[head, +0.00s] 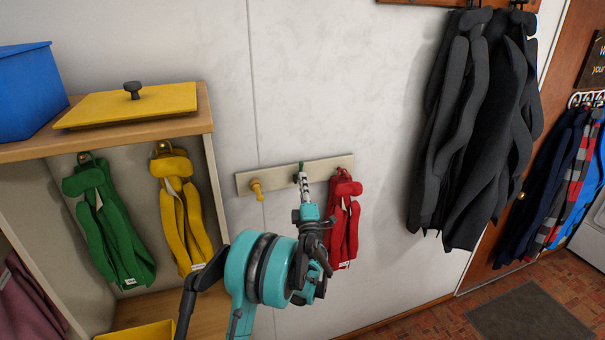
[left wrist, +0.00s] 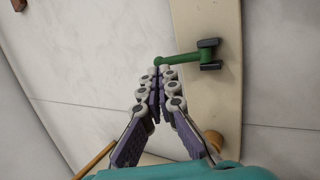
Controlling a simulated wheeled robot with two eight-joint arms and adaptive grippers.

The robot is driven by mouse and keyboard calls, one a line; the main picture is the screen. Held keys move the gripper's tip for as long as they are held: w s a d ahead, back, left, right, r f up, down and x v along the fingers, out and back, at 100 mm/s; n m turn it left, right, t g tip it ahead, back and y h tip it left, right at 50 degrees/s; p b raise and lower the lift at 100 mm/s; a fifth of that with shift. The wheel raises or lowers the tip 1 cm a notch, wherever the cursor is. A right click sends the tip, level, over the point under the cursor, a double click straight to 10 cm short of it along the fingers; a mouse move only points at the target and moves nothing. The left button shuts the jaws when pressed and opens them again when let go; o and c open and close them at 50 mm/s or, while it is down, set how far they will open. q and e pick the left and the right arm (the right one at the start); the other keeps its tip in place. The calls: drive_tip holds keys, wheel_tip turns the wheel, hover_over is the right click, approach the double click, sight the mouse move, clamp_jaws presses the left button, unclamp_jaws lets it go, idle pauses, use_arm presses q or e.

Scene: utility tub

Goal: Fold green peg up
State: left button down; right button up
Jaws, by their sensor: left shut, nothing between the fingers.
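The green peg (left wrist: 185,57) sits in a dark bracket (left wrist: 208,45) on the beige peg rail (left wrist: 228,95) in the left wrist view. It points away from the bracket toward the left of that picture, its rounded end at my left gripper's (left wrist: 157,72) fingertips. The fingers are shut with nothing between them. The tips look close to or touching the peg's end; I cannot tell which. In the head view the left gripper (head: 303,178) is in front of the wall rail (head: 283,176) and hides most of the green peg (head: 301,166). My right gripper is not in view.
A yellow peg (head: 256,190) is on the rail's left part; a red garment (head: 344,220) hangs at its right end. A wooden cubby (head: 209,115) with green (head: 118,235) and yellow (head: 187,220) garments stands left. Dark coats (head: 470,130) hang right.

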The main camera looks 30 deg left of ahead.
sight(301, 165)
use_arm(q)
drive_tip(key=shift+x, duration=1.2)
drive_tip(key=shift+w+a+r, duration=0.25)
drive_tip(key=shift+w+a, duration=0.1)
drive_tip(key=shift+w+a+r, duration=0.15)
drive_tip(key=shift+r, duration=0.2)
